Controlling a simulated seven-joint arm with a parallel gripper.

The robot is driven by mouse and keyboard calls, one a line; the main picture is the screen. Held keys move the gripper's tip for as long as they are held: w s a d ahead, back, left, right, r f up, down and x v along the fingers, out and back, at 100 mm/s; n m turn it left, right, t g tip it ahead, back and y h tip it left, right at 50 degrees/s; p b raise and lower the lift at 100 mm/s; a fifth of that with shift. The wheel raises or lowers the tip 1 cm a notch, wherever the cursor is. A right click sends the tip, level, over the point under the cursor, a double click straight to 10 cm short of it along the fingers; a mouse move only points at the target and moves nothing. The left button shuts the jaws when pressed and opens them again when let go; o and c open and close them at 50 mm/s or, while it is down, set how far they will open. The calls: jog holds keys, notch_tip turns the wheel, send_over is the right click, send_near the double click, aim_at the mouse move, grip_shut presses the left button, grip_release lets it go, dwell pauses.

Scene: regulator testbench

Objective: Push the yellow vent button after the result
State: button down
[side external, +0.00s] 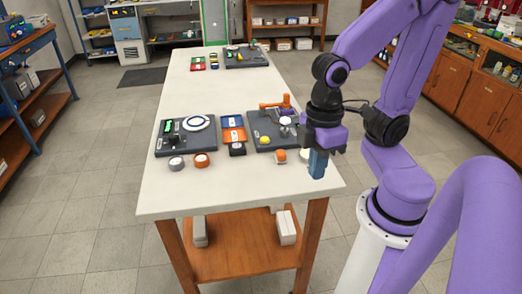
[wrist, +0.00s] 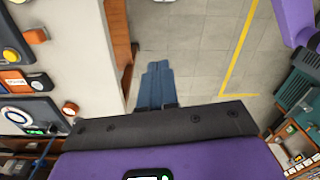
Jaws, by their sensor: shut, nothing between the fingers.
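The yellow button (side external: 265,140) is a small round dome on the dark grey panel (side external: 258,129) at the right front of the white bench. In the wrist view a yellow round button (wrist: 11,54) shows at the far left edge, on a dark panel cut off by the frame. My gripper (side external: 317,174) has blue fingers pressed together and pointing down, to the right of the panel near the bench's right edge. It is apart from the button. In the wrist view the shut fingers (wrist: 157,65) appear over the floor beside the bench edge.
Orange and blue trays (side external: 233,129), a black block (side external: 237,149) and another panel with a white ring (side external: 199,123) lie left.

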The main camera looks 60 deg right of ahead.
jog(key=w+f+m+g+y, duration=0.1)
jog(key=w+m+y, duration=0.2)
jog(key=w+m, duration=0.7)
jog(key=m+t, duration=1)
jog(key=m, duration=1.3)
send_over(267, 139)
jog(key=shift+d+f+y, duration=0.15)
jog(key=shift+f+y, duration=0.15)
jog(key=shift+f, duration=1.25)
jog(key=shift+f, duration=4.45)
jog(key=shift+f, duration=0.1)
